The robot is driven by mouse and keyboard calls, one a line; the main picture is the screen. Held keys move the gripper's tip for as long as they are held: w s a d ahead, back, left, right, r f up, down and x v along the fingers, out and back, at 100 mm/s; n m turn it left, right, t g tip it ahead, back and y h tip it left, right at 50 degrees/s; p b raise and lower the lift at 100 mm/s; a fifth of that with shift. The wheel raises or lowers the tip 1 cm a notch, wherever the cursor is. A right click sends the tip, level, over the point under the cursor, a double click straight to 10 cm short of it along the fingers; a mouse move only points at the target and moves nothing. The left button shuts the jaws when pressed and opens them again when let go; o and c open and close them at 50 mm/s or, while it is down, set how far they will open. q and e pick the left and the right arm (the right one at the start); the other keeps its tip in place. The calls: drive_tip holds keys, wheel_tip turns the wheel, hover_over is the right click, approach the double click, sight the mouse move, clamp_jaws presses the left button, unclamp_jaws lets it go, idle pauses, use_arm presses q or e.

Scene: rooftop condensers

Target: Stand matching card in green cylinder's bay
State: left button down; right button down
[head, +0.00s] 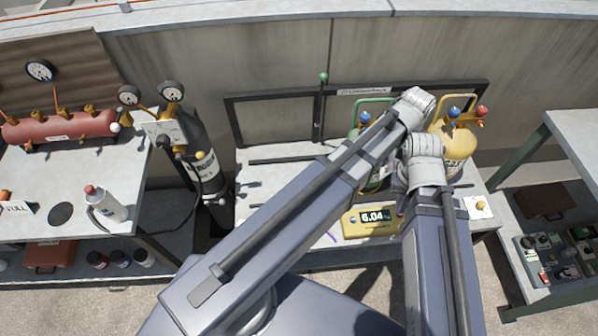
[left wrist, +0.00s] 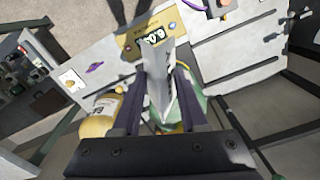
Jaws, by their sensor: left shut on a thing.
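My left gripper (left wrist: 163,84) is shut on a pale folded card (left wrist: 155,68) in the left wrist view. No writing on it is readable. The green cylinder (left wrist: 202,100) shows just behind the card and fingers. In the head view the green cylinder (head: 355,133) stands in the rack on the bench, mostly hidden by my left arm. A yellow cylinder (head: 455,143) stands to its right. My left wrist is over the green cylinder, its fingers hidden there. My right wrist is just below it in the picture; its fingers are hidden, so their opening cannot be seen.
A yellow scale (head: 368,222) reading 6.04 sits at the bench's front. A dark cylinder (head: 200,155) stands between table and bench. The rack's left part is empty.

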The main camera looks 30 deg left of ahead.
use_arm(q)
drive_tip(key=w+a+f+n+b, duration=0.1)
drive_tip(key=a+f+n+b, duration=1)
drive_tip(key=a+f+b, duration=0.5)
drive_tip(key=w+a+f+n+b, duration=0.1)
drive_tip(key=a+f+n+b, duration=1.15)
drive_tip(key=a, duration=0.65)
drive_tip(key=shift+m, duration=0.65)
wheel_tip(320, 180, down, 11)
drive_tip(key=b, duration=1.1)
drive_tip(key=shift+s+f, duration=0.15)
drive_tip(key=shift+c, duration=2.2)
unclamp_jaws()
